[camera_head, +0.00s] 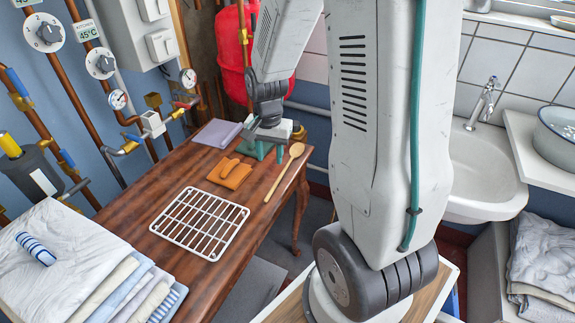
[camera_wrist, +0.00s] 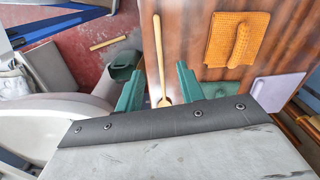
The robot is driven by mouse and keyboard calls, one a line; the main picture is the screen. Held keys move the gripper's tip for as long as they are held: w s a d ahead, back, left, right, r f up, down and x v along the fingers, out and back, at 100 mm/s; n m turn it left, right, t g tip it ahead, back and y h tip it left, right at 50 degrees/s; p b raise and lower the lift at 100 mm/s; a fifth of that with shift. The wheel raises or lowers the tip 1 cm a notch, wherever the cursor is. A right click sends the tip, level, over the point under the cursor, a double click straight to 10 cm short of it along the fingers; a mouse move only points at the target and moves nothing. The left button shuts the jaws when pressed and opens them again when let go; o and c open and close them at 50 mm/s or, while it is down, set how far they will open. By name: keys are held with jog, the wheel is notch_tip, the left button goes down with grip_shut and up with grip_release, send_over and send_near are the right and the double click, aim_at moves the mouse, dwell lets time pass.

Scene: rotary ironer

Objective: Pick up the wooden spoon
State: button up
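The wooden spoon (camera_head: 281,177) lies on the brown wooden table near its right edge, its bowl toward the far end. In the wrist view the spoon (camera_wrist: 160,58) runs up the picture, its bowl nearest my gripper and partly in line between the two green fingers. My gripper (camera_head: 268,152) is over the far part of the table, just left of the spoon's bowl in the head view. In the wrist view my gripper (camera_wrist: 160,86) has its fingers spread, one on each side of the spoon, with nothing held. Its height above the spoon is hard to tell.
An orange cloth (camera_head: 237,179) lies left of the spoon, with a purple cloth (camera_head: 217,133) behind it. A white wire rack (camera_head: 199,222) lies nearer. Folded linen (camera_head: 62,245) is stacked at the left front. A sink (camera_head: 490,165) stands at the right. Pipes line the left wall.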

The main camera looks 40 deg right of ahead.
jog(key=m, duration=0.2)
send_near(277, 181)
jog(key=shift+s+a+f, duration=0.2)
jog(key=shift+a+f, duration=0.15)
jog(key=shift+a, duration=0.15)
jog(key=f, duration=0.7)
jog(key=shift+w+d+f, duration=0.25)
jog(key=shift+d+f, duration=0.05)
jog(key=shift+d, duration=0.1)
grip_shut()
